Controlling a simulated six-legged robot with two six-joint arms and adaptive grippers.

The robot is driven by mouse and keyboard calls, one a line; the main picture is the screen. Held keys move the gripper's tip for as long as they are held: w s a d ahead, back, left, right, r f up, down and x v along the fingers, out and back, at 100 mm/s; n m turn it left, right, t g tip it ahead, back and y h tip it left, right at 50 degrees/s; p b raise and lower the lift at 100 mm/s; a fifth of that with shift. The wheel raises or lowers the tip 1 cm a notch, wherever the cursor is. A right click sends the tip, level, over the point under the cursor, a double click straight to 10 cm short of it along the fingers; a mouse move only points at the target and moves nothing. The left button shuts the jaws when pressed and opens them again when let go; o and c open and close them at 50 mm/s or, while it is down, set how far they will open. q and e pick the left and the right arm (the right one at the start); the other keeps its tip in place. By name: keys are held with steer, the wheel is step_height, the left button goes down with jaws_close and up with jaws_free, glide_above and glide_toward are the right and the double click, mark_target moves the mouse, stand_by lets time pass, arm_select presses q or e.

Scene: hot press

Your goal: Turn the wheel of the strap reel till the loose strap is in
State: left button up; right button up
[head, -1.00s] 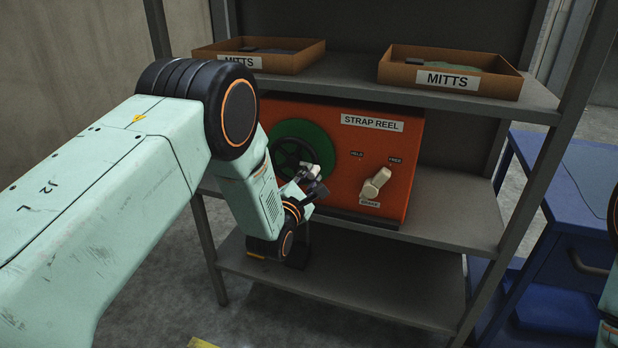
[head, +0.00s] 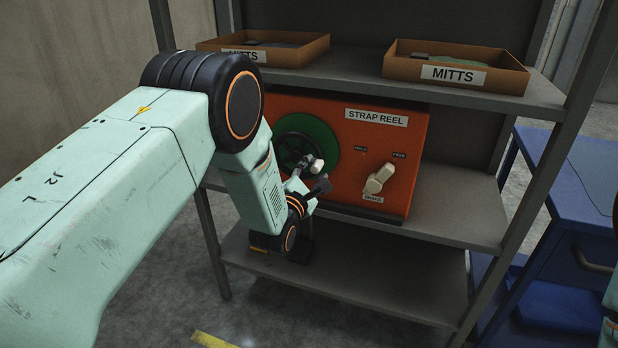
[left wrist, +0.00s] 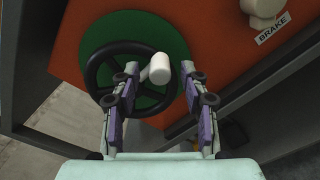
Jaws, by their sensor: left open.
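The strap reel (head: 415,140) is an orange box on the middle shelf. Its black spoked wheel (left wrist: 100,56) sits before a green disc (head: 326,138), partly hidden by my arm in the head view. A white handle knob (left wrist: 159,69) stands out from the wheel. My left gripper (left wrist: 158,84) is open, its fingers on either side of the knob, with gaps showing; it also shows in the head view (head: 314,183). The white brake lever (head: 380,178) leans up and right, towards FREE. I see no loose strap. My right gripper is not in view.
Two cardboard boxes labelled MITTS, one left (head: 300,53) and one right (head: 500,78), stand on the upper shelf (head: 400,90). Grey rack posts (head: 555,150) flank the reel. A blue cabinet (head: 585,190) stands at the right.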

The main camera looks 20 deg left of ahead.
arm_select(q)
steer(key=s, duration=1.2)
steer(key=shift+a, duration=0.2)
steer(key=shift+w, duration=0.1)
steer(key=s+a+f+m+g, duration=0.1)
steer(key=s+f+m+g, duration=0.9)
steer(key=s+f+m, duration=0.6)
steer(key=s+f+m+g, duration=0.3)
steer(key=s+m+g, duration=0.1)
steer(key=s, duration=0.7)
steer(key=s+f+m+g, duration=0.3)
steer(key=s+m+g, duration=0.1)
steer(key=s, duration=0.8)
steer(key=shift+s+a+f+m+y, duration=0.15)
steer(key=shift+a+f+m+y, duration=0.2)
steer(key=shift+m, duration=0.35)
